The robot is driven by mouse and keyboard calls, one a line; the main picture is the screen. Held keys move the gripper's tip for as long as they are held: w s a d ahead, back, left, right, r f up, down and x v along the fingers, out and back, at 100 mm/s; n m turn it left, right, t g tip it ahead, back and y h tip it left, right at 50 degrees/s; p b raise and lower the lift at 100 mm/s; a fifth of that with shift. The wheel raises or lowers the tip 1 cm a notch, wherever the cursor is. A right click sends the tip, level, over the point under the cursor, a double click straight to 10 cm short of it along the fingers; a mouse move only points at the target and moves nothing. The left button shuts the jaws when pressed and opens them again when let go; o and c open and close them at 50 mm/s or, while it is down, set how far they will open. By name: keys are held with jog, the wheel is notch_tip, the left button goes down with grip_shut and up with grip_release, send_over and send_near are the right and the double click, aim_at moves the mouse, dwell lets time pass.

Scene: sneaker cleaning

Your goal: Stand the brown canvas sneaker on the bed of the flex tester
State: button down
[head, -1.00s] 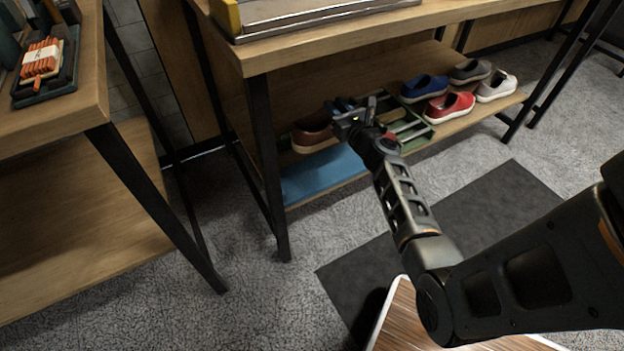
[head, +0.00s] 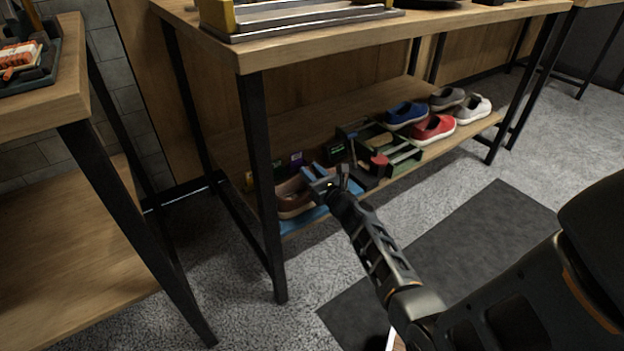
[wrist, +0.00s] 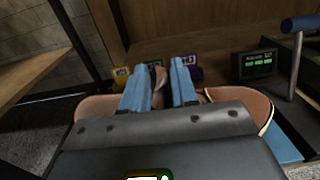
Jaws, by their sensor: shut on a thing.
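The brown sneaker (head: 293,198) is at the front left of the lower shelf, over the blue mat (head: 308,215). My gripper (head: 322,182) is shut on it. In the wrist view the blue fingers of my gripper (wrist: 159,72) hold it, and the brown sneaker (wrist: 262,104) shows on both sides of my wrist. Its middle is hidden. I cannot tell whether its sole touches the mat. A device with metal rails and a yellow end, which looks like the flex tester (head: 300,22), stands on the tabletop above, partly out of view.
Blue, red (head: 433,128), grey and white shoes stand on the shelf to the right. A green tray (head: 405,157) lies between. A dark box with green lights (wrist: 254,65) is behind the sneaker. A black table leg (head: 262,180) and the tabletop edge (head: 380,37) are close by.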

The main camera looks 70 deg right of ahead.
jog(key=shift+f, duration=0.15)
jog(key=c, duration=0.8)
grip_release()
jog(key=shift+c, duration=0.2)
